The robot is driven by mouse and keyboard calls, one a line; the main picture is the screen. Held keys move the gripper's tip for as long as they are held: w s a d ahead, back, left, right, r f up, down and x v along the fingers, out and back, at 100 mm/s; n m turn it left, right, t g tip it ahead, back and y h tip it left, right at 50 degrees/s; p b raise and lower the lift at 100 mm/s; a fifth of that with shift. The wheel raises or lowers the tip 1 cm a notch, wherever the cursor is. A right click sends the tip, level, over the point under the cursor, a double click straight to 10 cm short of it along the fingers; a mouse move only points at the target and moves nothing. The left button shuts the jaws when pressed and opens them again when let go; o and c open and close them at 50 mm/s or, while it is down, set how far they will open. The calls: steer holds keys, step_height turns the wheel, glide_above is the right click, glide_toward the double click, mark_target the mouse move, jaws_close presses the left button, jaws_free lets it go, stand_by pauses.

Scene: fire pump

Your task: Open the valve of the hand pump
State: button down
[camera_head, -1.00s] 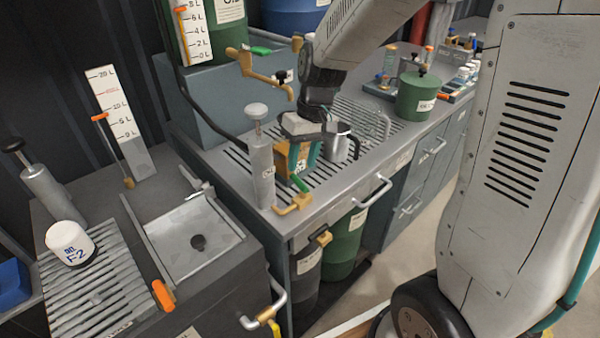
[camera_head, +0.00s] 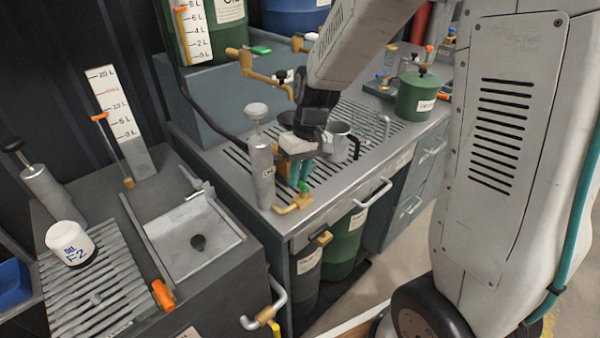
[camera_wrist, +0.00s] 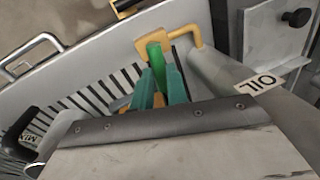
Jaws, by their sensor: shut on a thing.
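The hand pump (camera_head: 261,168) is a grey upright cylinder with a pale knob on top, at the front left corner of the slotted bench. It also shows in the wrist view (camera_wrist: 225,72), with an OIL label. A brass outlet pipe (camera_head: 293,206) bends from its foot; its far part shows in the wrist view (camera_wrist: 172,36). The green valve handle (camera_wrist: 154,54) rises by this pipe. My gripper (camera_wrist: 160,82) is shut on the green handle, with a teal finger on each side. The handle's lower part is hidden between the fingers.
A metal mug (camera_head: 341,140) stands close behind my gripper. A brass tap arm (camera_head: 262,74) juts out above the bench. A green pot (camera_head: 416,95) stands farther right. A silver drawer handle (camera_head: 372,192) sticks out from the bench front.

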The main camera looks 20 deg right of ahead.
steer(key=shift+a+n, duration=0.2)
steer(key=shift+n, duration=0.8)
steer(key=c, duration=1.4)
jaws_free()
steer(key=r, duration=0.2)
steer(key=d+r, duration=0.1)
steer(key=r, duration=0.4)
steer(key=shift+w+d+r, duration=0.25)
steer(key=shift+d+r, duration=0.05)
steer(key=shift+r, duration=0.1)
